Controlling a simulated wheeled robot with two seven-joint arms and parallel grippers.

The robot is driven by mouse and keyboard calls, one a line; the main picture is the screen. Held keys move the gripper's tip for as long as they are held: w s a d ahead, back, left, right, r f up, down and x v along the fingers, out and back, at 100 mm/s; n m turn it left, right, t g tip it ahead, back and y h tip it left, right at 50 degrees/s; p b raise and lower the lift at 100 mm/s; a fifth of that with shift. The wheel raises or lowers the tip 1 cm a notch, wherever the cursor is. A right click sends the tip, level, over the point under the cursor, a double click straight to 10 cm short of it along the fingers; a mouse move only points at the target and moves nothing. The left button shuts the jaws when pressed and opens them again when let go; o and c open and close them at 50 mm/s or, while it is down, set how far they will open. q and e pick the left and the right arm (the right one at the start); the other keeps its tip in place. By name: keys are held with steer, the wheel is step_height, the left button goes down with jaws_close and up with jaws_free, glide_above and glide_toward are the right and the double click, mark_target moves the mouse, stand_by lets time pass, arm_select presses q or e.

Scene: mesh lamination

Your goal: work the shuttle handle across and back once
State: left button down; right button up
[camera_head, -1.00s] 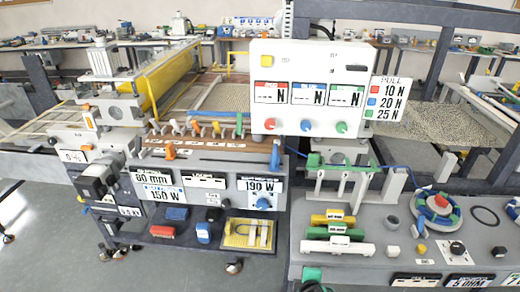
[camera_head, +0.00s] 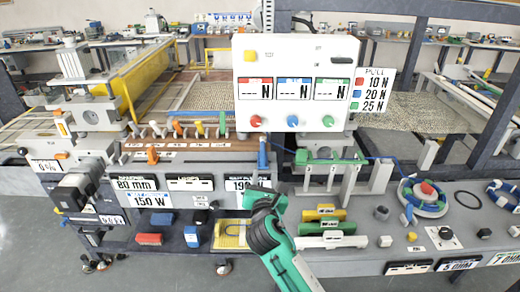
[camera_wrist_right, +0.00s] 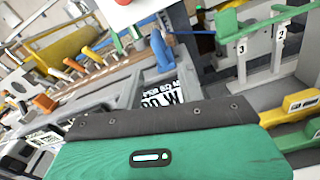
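A brown slotted rail (camera_head: 200,156) runs along the front of the left machine. An upright orange handle (camera_head: 152,155) stands near its left part, and an upright blue handle (camera_head: 262,153) at its right end. I cannot tell which is the shuttle handle. In the right wrist view the blue handle (camera_wrist_right: 160,50) is beyond my green and dark gripper body, and the orange handle (camera_wrist_right: 43,103) is to the left. My right gripper (camera_head: 265,200) is below the blue handle in the head view, apparently apart from it. Its fingertips are not clear. My left gripper is not in view.
A white panel (camera_head: 295,60) with red, blue and green knobs stands above the rail's right end. Several coloured levers (camera_head: 200,129) line the rail's back. Right of my gripper are the green-topped posts (camera_head: 330,157) and coloured blocks (camera_head: 328,228).

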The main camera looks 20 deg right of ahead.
mark_target(263, 154)
steer(key=shift+n, duration=0.3)
steer(key=x, duration=0.4)
steer(key=p+x, duration=0.1)
steer(key=x, duration=0.4)
steer(key=r+p+x, duration=0.1)
steer(key=x, duration=0.4)
steer(key=shift+w+a, duration=0.1)
steer(key=shift+a, duration=0.05)
jaws_close()
